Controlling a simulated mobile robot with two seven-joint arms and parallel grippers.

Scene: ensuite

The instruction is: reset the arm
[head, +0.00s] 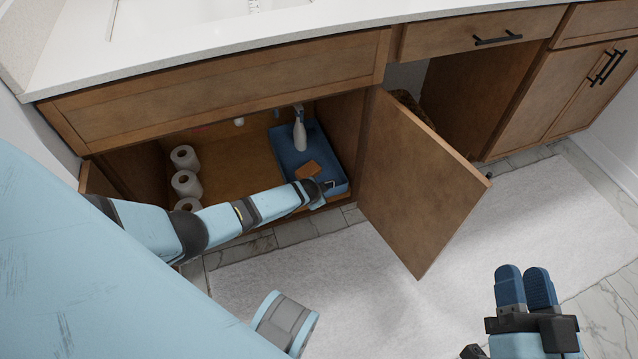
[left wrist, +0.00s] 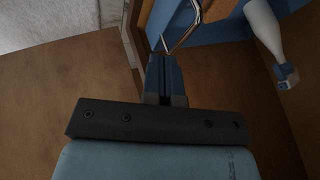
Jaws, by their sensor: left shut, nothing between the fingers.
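My left arm reaches into the open cabinet under the counter. My left gripper (head: 325,186) is small and partly hidden at the front edge of a blue bin (head: 340,163). In the left wrist view its fingers (left wrist: 166,72) are together with nothing between them. A thin curved metal piece (left wrist: 186,28) shows just beyond the fingertips; I cannot tell whether they touch it. The bin holds a white bottle (head: 299,136) and a brown block (head: 308,170). My right gripper (head: 525,288) is over the rug at lower right, its fingers side by side and empty.
An open cabinet door (head: 420,185) juts out right of my left gripper. The countertop (head: 170,45) overhangs above. A pale rug (head: 530,215) covers the floor in front.

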